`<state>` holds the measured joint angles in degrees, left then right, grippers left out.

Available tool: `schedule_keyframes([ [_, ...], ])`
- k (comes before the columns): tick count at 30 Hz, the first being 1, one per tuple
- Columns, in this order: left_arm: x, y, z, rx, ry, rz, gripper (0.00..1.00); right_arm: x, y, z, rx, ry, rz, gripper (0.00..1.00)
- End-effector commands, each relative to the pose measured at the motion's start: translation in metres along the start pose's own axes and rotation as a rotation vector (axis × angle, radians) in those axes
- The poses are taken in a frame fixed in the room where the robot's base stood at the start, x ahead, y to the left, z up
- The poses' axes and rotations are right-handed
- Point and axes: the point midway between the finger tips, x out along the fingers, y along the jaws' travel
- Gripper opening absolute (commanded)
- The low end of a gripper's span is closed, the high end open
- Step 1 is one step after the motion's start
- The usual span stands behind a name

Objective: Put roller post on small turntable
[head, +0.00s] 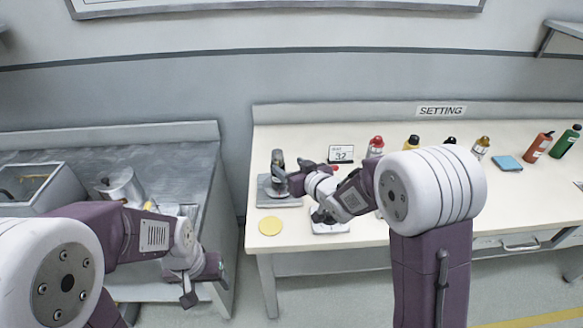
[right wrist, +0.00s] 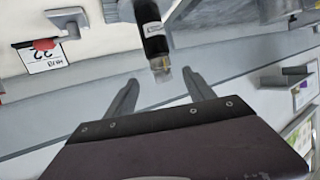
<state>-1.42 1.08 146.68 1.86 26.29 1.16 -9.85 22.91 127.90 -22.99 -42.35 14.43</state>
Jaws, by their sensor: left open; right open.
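A dark upright post with a silvery end (head: 278,160), which looks like the roller post, stands on a grey plate (head: 268,197) at the left of the white table. In the right wrist view the dark post (right wrist: 151,28) points its clear or silvery end between my open fingers, with gaps on both sides. My right gripper (head: 290,184) is open beside the post in the head view. My left gripper (head: 200,285) is open and empty, low in front of the grey bench. I cannot tell which thing is the small turntable; a small device on a pale base (head: 330,227) is partly hidden by my right arm.
A yellow disc (head: 271,226) lies near the white table's front left corner. A blue pad (head: 508,163) lies right. A metal canister (head: 122,187) is on the grey bench.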

Motion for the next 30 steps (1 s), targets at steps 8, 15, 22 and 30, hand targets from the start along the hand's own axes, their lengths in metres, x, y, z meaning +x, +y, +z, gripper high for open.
schedule_keyframes([
  [8,0.000,0.000,0.000,0.000,0.000,0.000,0.68,-0.006,0.000,0.000,0.000,0.000,0.000,0.63],
  [15,0.000,0.000,0.000,0.000,0.000,0.000,0.68,-0.041,0.038,0.052,0.043,-0.237,0.150,0.63],
  [22,0.000,0.000,0.000,0.000,0.000,0.000,0.68,-0.188,0.046,0.181,0.266,-0.868,0.333,0.63],
  [30,0.000,0.000,0.000,0.000,0.000,0.000,0.68,-0.247,0.018,0.212,0.371,-1.085,0.319,0.63],
])
